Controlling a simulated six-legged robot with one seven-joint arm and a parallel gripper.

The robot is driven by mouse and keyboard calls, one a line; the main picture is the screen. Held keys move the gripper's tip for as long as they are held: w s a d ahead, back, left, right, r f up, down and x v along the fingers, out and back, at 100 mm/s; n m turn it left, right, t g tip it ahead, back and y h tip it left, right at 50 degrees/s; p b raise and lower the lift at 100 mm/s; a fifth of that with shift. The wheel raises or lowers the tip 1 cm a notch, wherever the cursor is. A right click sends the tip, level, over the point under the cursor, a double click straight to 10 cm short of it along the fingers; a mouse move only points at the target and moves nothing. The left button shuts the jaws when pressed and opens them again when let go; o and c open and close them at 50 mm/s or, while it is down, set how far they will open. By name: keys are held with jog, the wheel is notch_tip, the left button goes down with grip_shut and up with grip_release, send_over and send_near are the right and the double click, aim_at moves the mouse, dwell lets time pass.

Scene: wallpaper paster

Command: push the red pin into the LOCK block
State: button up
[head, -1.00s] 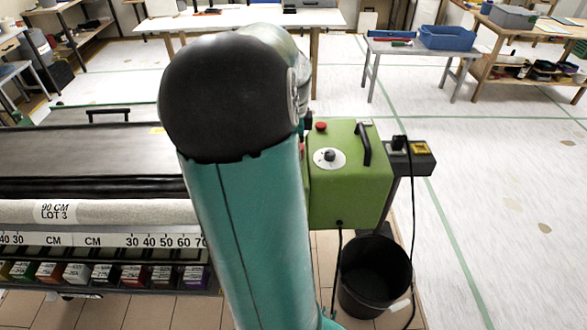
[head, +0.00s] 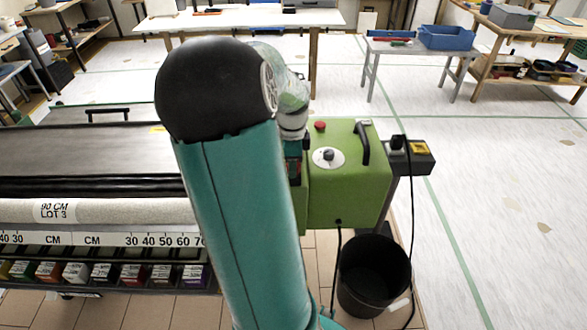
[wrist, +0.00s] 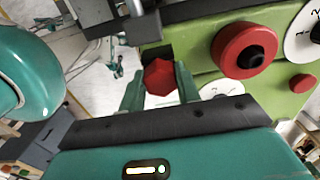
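In the wrist view a red faceted head (wrist: 159,77), which looks like the red pin, shows between the two teal fingertips of my gripper (wrist: 160,80). The fingers stand apart, one on each side of it; whether they touch it I cannot tell. Its shaft is hidden. A grey metal block (wrist: 100,18) is just above and left of it; no LOCK lettering is readable. In the head view my arm hides the gripper and the pin at the left side of the green machine (head: 345,190).
In the wrist view, a red round knob with a dark centre (wrist: 245,50) and a smaller red button (wrist: 303,83) sit on the green machine close to the right. A black bin (head: 373,275) stands below it. The pasting table (head: 80,160) lies at left.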

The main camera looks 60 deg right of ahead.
jog(key=shift+c, duration=1.2)
jog(key=shift+r, duration=0.15)
